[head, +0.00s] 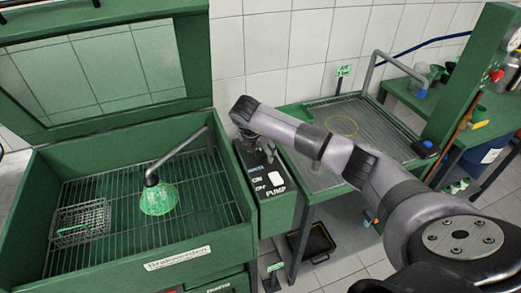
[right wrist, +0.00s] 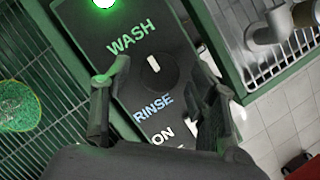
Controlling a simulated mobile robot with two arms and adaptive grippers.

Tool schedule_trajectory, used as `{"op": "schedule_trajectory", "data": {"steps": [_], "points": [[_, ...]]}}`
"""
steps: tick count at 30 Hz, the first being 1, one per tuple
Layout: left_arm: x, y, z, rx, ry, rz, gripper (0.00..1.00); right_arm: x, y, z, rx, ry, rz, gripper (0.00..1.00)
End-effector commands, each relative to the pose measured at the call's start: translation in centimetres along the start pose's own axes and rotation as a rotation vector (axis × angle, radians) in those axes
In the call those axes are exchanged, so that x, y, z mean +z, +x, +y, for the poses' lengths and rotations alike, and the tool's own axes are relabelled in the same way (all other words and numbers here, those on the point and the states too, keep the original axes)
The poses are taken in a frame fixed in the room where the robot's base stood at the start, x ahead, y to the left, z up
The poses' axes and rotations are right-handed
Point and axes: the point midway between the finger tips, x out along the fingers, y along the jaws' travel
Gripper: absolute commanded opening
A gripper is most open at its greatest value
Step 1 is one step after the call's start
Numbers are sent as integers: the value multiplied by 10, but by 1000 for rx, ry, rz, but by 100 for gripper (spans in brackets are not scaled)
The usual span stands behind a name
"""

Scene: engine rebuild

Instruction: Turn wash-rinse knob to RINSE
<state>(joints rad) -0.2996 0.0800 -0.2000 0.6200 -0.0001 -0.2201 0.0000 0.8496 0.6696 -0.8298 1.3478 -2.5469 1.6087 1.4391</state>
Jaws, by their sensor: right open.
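The wash-rinse knob (right wrist: 154,68) is a dark round knob with a short white mark, on a black control panel (right wrist: 185,62). The WASH label (right wrist: 132,39) is above it and the RINSE label (right wrist: 153,107) below it in the right wrist view. In the head view my right gripper (head: 248,134) hangs over the panel's far end and hides the knob. My left gripper is not in view.
A white switch (head: 276,179) sits nearer on the panel. A green light (right wrist: 103,3) glows beyond WASH. A grated table (head: 375,125) stands right.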

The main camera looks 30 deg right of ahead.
Motion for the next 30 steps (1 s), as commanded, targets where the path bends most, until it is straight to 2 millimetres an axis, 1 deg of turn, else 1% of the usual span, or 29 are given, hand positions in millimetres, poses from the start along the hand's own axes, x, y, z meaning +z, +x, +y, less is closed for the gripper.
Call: {"op": "schedule_trajectory", "data": {"steps": [1, 2, 22, 30], "points": [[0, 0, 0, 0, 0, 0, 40, 0, 0, 0, 0, 0, 0, 54], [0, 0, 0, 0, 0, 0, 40, 0, 0, 0, 0, 0, 0, 52], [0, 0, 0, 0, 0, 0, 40, 0, -1, 0, 0, 1, 0, 7], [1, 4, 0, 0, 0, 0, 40, 0, 0, 0, 10, -21, 0, 6]]}}
